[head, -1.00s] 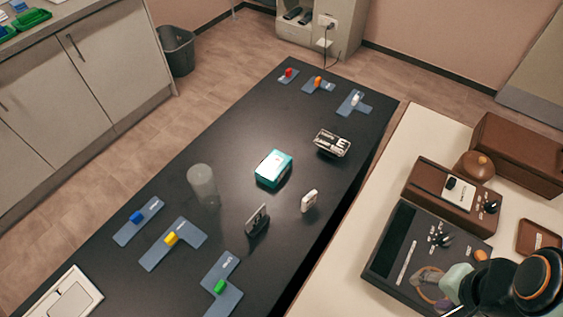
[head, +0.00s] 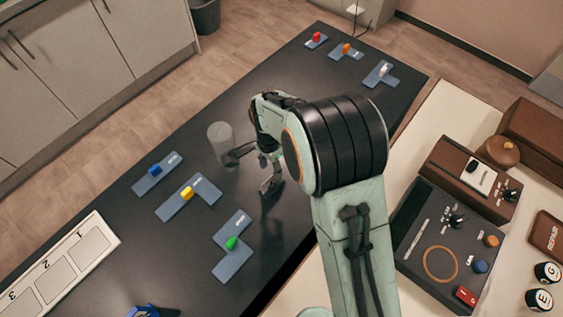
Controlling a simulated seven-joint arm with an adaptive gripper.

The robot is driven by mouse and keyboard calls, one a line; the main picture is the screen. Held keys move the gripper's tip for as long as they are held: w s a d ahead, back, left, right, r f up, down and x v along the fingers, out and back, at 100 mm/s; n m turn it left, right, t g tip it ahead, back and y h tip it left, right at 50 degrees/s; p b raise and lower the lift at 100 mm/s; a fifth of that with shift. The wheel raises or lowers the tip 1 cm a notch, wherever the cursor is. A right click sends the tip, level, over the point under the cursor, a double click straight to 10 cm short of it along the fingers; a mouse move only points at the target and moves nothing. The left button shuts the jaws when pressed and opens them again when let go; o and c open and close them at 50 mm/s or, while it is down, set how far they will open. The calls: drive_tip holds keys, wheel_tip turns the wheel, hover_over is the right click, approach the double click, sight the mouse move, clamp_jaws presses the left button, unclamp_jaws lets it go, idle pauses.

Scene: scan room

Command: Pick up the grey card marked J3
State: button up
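Several flat grey-blue cards with coloured knobs lie on the black table. The nearer ones carry a blue knob (head: 157,174), a yellow knob (head: 188,197) and a green knob (head: 233,248). The far ones carry a red knob (head: 315,40), an orange knob (head: 346,51) and a white knob (head: 382,74). Their small labels are too blurred to read, so I cannot tell which is J3. My gripper (head: 250,172) hangs over the table's middle, beyond the green-knob card, its fingers apart. Nothing shows between them.
A translucent grey cylinder (head: 219,140) stands close left of my gripper. My arm hides the table's middle right. A white tray with numbered slots (head: 103,222) is at lower left. A cream side table (head: 425,133) holds brown boxes and a dark panel.

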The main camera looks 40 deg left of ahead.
sight(272, 176)
wheel_tip(272, 176, down, 6)
drive_tip(key=shift+f, duration=0.1)
clamp_jaws()
